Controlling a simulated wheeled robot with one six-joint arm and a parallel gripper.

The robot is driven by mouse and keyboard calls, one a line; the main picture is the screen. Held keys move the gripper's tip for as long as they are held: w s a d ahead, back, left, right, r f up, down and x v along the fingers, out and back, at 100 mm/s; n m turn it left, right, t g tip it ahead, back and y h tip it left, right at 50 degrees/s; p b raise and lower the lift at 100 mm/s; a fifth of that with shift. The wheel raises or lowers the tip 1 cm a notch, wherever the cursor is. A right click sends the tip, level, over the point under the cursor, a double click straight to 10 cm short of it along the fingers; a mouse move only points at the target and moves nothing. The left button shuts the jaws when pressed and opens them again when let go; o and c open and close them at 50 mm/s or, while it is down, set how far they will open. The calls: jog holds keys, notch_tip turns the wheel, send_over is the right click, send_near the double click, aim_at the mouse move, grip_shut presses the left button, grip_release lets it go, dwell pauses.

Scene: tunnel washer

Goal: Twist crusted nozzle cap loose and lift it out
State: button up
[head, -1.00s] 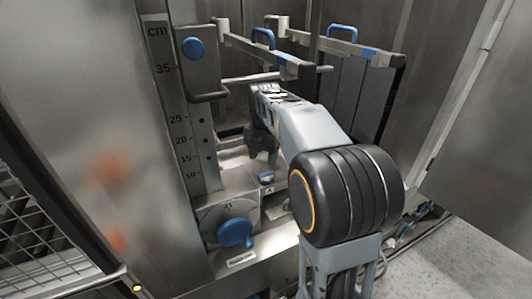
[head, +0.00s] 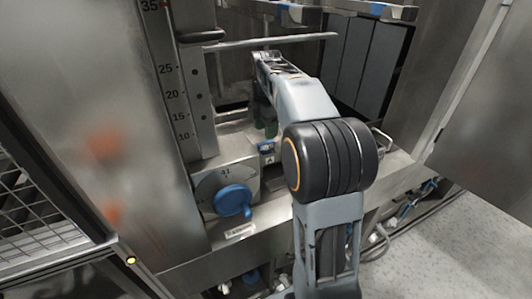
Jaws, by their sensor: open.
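My gripper (head: 264,128) points down inside the washer bay, with dark green fingertips showing below my forearm. Its jaws are open, and I see nothing between them. The tips are just above and behind a small block with a blue part (head: 266,147) on the bay's ledge; whether they touch anything is too small to tell. I cannot pick out a crusted nozzle cap for sure; it may be hidden behind my arm or gripper.
A blue knob (head: 232,200) sits on a dial plate at the front left. A numbered scale (head: 178,95) stands left of the bay. Racks with blue parts (head: 375,9) hang above. A wire mesh (head: 40,205) is far left.

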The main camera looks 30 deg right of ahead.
aim_at(266, 142)
jog(key=shift+f+m+b, duration=0.45)
jog(key=shift+f+m, duration=0.25)
jog(key=shift+m, duration=0.1)
jog(key=shift+f+b, duration=1.25)
jog(key=shift+f, duration=1.25)
jog(key=shift+s+f, duration=0.1)
jog(key=shift+f, duration=0.1)
jog(key=c, duration=0.6)
jog(key=shift+s, duration=0.1)
